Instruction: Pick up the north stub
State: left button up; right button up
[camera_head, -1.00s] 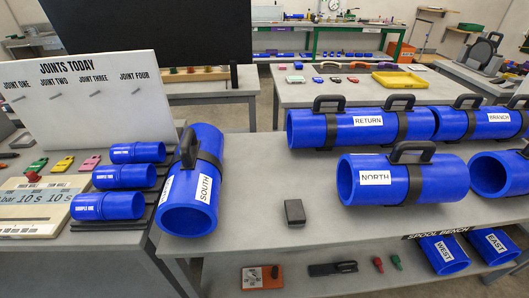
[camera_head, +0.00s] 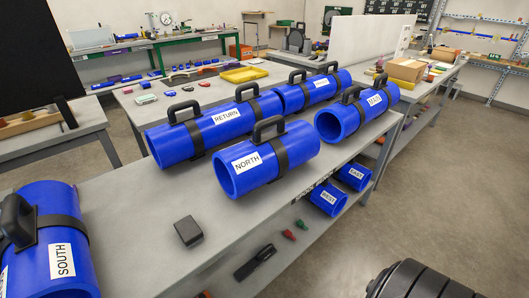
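The north stub is a short blue pipe labelled NORTH (camera_head: 262,161) with a black strap and a black top handle (camera_head: 268,127). It lies on its side near the front edge of the grey bench (camera_head: 150,235), its open end facing front-left. Nothing touches its handle. Neither of my grippers shows in the head view. A dark rounded part at the lower right corner shows no fingers.
The long RETURN pipe (camera_head: 215,126) lies behind the north stub, and another handled blue pipe (camera_head: 357,111) to its right. The SOUTH pipe (camera_head: 62,235) is front-left. A small dark block (camera_head: 188,231) sits on the bench. WEST (camera_head: 328,199) and EAST (camera_head: 354,176) pipes lie on the lower shelf.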

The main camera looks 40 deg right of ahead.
aim_at(240, 168)
jog(key=u, duration=4.05)
jog(key=z, duration=5.25)
jog(key=i+l+u, duration=0.1)
jog(key=l, duration=0.25)
jog(key=i+l, duration=0.15)
jog(key=l, duration=0.2)
jog(key=i+l+u, duration=0.15)
jog(key=l, duration=0.2)
